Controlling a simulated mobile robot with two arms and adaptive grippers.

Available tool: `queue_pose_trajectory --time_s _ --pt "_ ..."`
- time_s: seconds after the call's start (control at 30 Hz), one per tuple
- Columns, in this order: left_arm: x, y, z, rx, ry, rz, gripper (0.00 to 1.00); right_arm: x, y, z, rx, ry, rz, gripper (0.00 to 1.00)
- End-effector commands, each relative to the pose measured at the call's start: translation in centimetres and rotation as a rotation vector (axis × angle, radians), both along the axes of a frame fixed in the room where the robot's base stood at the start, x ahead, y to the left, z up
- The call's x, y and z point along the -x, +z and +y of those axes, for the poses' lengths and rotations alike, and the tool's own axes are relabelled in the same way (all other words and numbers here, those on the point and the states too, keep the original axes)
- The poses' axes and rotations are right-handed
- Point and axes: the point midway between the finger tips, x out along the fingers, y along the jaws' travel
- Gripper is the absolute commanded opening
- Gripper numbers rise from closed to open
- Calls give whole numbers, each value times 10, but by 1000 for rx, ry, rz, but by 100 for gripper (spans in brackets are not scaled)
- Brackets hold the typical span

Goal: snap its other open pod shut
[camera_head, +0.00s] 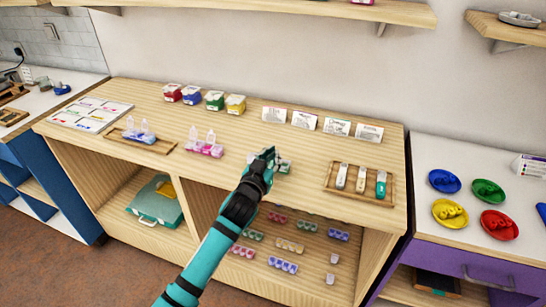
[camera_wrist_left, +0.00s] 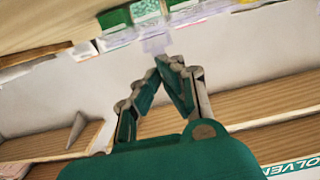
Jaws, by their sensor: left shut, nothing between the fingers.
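My left gripper (camera_head: 270,154) is shut and empty at a small strip of green pods (camera_head: 285,167) on the counter. In the head view, my gripper hides part of this strip. The left wrist view shows the green pods (camera_wrist_left: 147,9) at the top edge with clear lids. One clear lid (camera_wrist_left: 156,44) sticks out towards the closed fingertips (camera_wrist_left: 168,62); I cannot tell whether they touch. A pink pod strip (camera_head: 205,150) stands left of my gripper with clear lids raised. A blue pod strip (camera_head: 139,135) has raised lids too. My right gripper is not in view.
Small coloured boxes (camera_head: 214,100) and white cards (camera_head: 306,121) line the back. The blue strip's tray (camera_head: 165,148) is at left. More pod strips (camera_head: 283,264) lie on the shelf below.

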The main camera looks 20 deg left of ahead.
Motion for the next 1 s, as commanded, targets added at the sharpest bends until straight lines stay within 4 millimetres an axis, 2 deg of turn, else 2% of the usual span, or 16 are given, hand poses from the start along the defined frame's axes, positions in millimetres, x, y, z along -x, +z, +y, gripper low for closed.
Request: queue_pose_trajectory --time_s 0.43,1.0 --pt "10 -20 0 12 1 -212 0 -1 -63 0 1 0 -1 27" --pt "16 -26 1 6 0 -217 0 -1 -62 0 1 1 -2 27"
